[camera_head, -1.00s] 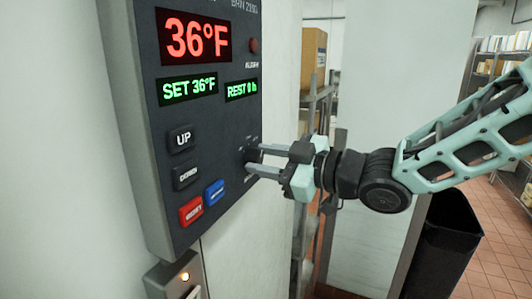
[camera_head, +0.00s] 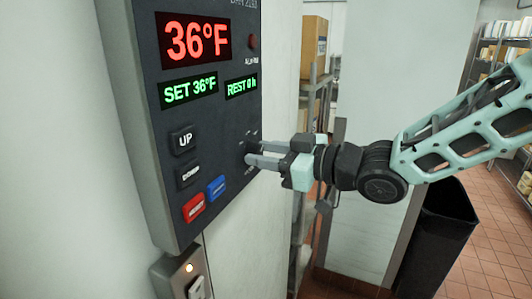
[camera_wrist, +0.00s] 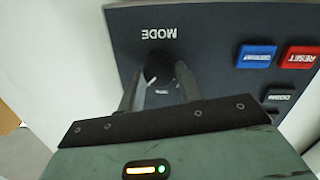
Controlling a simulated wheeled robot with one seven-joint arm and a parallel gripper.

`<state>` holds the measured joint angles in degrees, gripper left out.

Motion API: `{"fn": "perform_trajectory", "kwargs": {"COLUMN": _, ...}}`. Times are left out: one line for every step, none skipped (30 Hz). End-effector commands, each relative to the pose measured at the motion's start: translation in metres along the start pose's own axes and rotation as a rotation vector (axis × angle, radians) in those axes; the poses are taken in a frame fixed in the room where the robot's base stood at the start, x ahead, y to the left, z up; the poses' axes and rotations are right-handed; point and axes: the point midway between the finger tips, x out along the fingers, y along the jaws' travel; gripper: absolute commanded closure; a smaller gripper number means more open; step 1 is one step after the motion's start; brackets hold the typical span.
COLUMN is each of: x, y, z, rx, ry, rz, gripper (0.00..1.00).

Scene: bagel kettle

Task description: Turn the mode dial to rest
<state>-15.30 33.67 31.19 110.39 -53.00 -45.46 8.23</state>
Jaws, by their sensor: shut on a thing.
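The mode dial (camera_wrist: 158,68) is a dark round knob on the control panel, under the word MODE as the wrist view has it. In the head view the dial (camera_head: 250,146) sits at the panel's right side, partly hidden by my fingers. My gripper (camera_head: 252,153) reaches it from the right, its two grey fingers on either side of the dial. In the wrist view my gripper (camera_wrist: 160,78) is shut on the dial. The pointer position and the small mode labels are too small to read.
The dark panel (camera_head: 150,110) shows 36°F, SET 36°F and REST 0 h. The UP button (camera_head: 183,140), the red RESET button (camera_head: 194,208) and a blue button (camera_head: 216,188) lie left of the dial. A black bin (camera_head: 437,240) and shelves (camera_head: 495,60) stand behind.

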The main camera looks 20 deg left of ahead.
Motion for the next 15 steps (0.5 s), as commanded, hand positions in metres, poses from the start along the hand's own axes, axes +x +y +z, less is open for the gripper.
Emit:
{"fn": "perform_trajectory", "kwargs": {"x": -0.0004, "y": 0.0003, "z": 0.0012, "rx": 0.003, "ry": -0.002, "rz": 0.001, "gripper": 0.88}}
{"fn": "perform_trajectory", "kwargs": {"x": -0.0004, "y": 0.0003, "z": 0.0012, "rx": 0.003, "ry": -0.002, "rz": 0.001, "gripper": 0.62}}
{"fn": "perform_trajectory", "kwargs": {"x": -0.0004, "y": 0.0003, "z": 0.0012, "rx": 0.003, "ry": -0.002, "rz": 0.001, "gripper": 0.51}}
{"fn": "perform_trajectory", "kwargs": {"x": -0.0004, "y": 0.0003, "z": 0.0012, "rx": 0.003, "ry": -0.002, "rz": 0.001, "gripper": 0.43}}
{"fn": "perform_trajectory", "kwargs": {"x": -0.0004, "y": 0.0002, "z": 0.0011, "rx": 0.002, "ry": -0.002, "rz": 0.001, "gripper": 0.43}}
{"fn": "perform_trajectory", "kwargs": {"x": -0.0003, "y": 0.0002, "z": 0.001, "rx": 0.002, "ry": -0.002, "rz": 0.001, "gripper": 0.43}}
{"fn": "perform_trajectory", "kwargs": {"x": -0.0003, "y": 0.0002, "z": 0.0009, "rx": 0.002, "ry": -0.002, "rz": 0.001, "gripper": 0.43}}
{"fn": "perform_trajectory", "kwargs": {"x": -0.0003, "y": 0.0002, "z": 0.0008, "rx": 0.002, "ry": -0.001, "rz": 0.001, "gripper": 0.43}}
{"fn": "perform_trajectory", "kwargs": {"x": -0.0002, "y": 0.0001, "z": 0.0007, "rx": 0.001, "ry": -0.001, "rz": 0.001, "gripper": 0.43}}
{"fn": "perform_trajectory", "kwargs": {"x": -0.0002, "y": 0.0001, "z": 0.0006, "rx": 0.001, "ry": -0.001, "rz": 0.001, "gripper": 0.43}}
{"fn": "perform_trajectory", "kwargs": {"x": -0.0002, "y": 0.0001, "z": 0.0006, "rx": 0.001, "ry": -0.001, "rz": 0.001, "gripper": 0.43}}
{"fn": "perform_trajectory", "kwargs": {"x": -0.0002, "y": 0.0001, "z": 0.0005, "rx": 0.001, "ry": -0.001, "rz": 0.0, "gripper": 0.43}}
{"fn": "perform_trajectory", "kwargs": {"x": -0.0002, "y": 0.0001, "z": 0.0004, "rx": 0.001, "ry": -0.001, "rz": 0.0, "gripper": 0.43}}
{"fn": "perform_trajectory", "kwargs": {"x": -0.0002, "y": 0.0001, "z": 0.0004, "rx": 0.001, "ry": -0.001, "rz": 0.0, "gripper": 0.43}}
{"fn": "perform_trajectory", "kwargs": {"x": -0.0001, "y": 0.0001, "z": 0.0003, "rx": 0.0, "ry": -0.001, "rz": 0.0, "gripper": 0.43}}
